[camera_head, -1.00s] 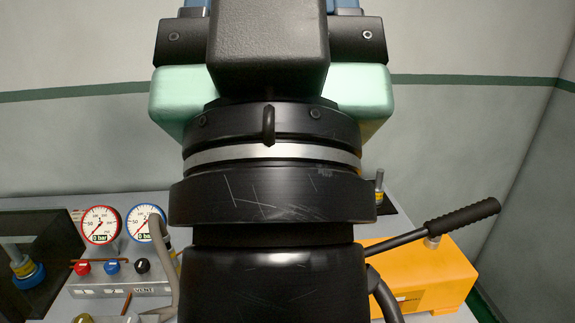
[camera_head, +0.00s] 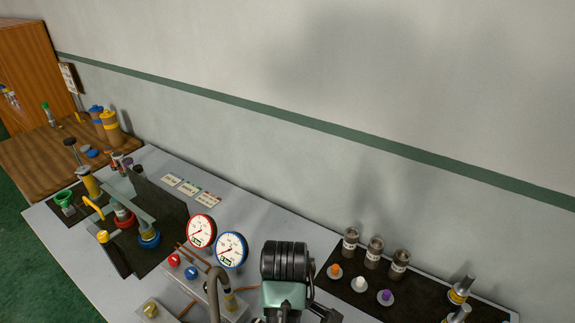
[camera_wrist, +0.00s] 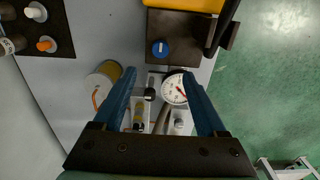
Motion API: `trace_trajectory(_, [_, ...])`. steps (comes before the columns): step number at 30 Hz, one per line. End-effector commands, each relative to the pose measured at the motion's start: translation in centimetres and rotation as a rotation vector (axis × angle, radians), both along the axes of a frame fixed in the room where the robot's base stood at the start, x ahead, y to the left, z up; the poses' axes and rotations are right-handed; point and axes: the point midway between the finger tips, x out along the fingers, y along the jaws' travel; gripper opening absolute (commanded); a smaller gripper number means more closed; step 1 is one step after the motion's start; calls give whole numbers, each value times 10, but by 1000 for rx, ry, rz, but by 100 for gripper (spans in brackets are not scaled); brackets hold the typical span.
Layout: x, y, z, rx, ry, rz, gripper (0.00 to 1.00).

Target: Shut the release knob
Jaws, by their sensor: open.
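In the wrist view my gripper (camera_wrist: 158,73) is open and empty, with its blue fingers apart above the bench fittings. A blue knob (camera_wrist: 160,48) with a white mark sits on a dark block just beyond the fingertips. A black knob (camera_wrist: 150,94) shows between the fingers, beside a dial gauge (camera_wrist: 175,90). I see no label that tells which is the release knob. In the head view a red knob (camera_head: 174,260) and a blue knob (camera_head: 191,273) are on the gauge panel. My gripper's fingers are hidden there by the arm.
A red-rimmed gauge (camera_head: 201,231) and a blue-rimmed gauge (camera_head: 230,249) stand on the panel, with a hose (camera_head: 215,290) near them. A dark tray (camera_head: 420,300) with pegs is at right. A yellow body (camera_wrist: 185,4) lies at the top of the wrist view.

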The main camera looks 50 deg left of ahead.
Motion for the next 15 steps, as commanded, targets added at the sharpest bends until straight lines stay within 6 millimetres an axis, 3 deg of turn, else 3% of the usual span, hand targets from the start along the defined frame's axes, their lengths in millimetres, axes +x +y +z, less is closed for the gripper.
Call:
trace_trajectory(8, [-1,0,-35,-2,5,2,74])
trace_trajectory(15, [-2,-2,-80,-5,8,0,74])
